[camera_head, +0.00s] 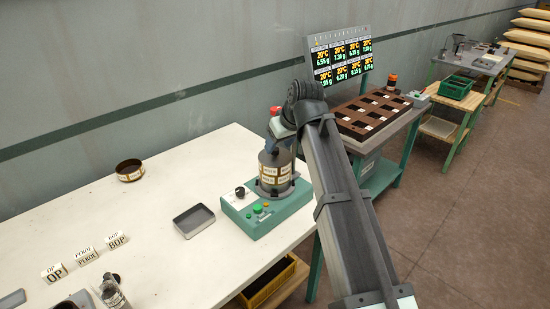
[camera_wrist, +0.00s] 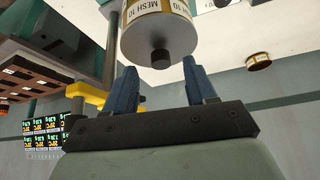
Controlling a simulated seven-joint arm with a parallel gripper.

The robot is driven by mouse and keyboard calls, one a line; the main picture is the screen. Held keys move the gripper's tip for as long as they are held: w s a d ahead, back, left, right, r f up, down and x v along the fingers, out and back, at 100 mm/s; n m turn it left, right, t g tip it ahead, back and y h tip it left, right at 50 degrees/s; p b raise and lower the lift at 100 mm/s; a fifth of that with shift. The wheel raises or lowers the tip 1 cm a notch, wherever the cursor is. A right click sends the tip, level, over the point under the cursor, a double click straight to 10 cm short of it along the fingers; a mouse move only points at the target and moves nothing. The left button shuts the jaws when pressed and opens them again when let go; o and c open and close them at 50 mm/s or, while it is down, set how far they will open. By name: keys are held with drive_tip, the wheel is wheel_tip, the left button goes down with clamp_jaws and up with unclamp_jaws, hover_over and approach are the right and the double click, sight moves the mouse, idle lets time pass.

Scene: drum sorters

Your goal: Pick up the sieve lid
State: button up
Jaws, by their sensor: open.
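The sieve lid (camera_wrist: 148,47) is a grey disc with a dark knob (camera_wrist: 160,60) at its centre. It sits on the sieve stack (camera_wrist: 155,12), which has cream "MESH 10" labels. In the head view the stack (camera_head: 275,176) stands on a green shaker base (camera_head: 262,212), and my arm's end partly hides the lid. My gripper (camera_wrist: 160,67) is open, with one blue finger on either side of the knob in the wrist view. The fingers look short of the lid, and I see no contact. In the head view the fingers are hard to make out.
On the white table (camera_head: 165,215) are an open grey tray (camera_head: 194,220), a round sieve (camera_head: 130,170) and several label blocks (camera_head: 87,255). A brown compartment rack (camera_head: 370,112) and a display panel (camera_head: 340,59) stand behind my arm. A yellow part (camera_wrist: 90,94) shows left in the wrist view.

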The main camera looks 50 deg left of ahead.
sight(276, 150)
drive_tip(key=shift+x, duration=1.6)
drive_tip(key=shift+r, duration=0.1)
drive_tip(key=shift+c, duration=0.3)
clamp_jaws()
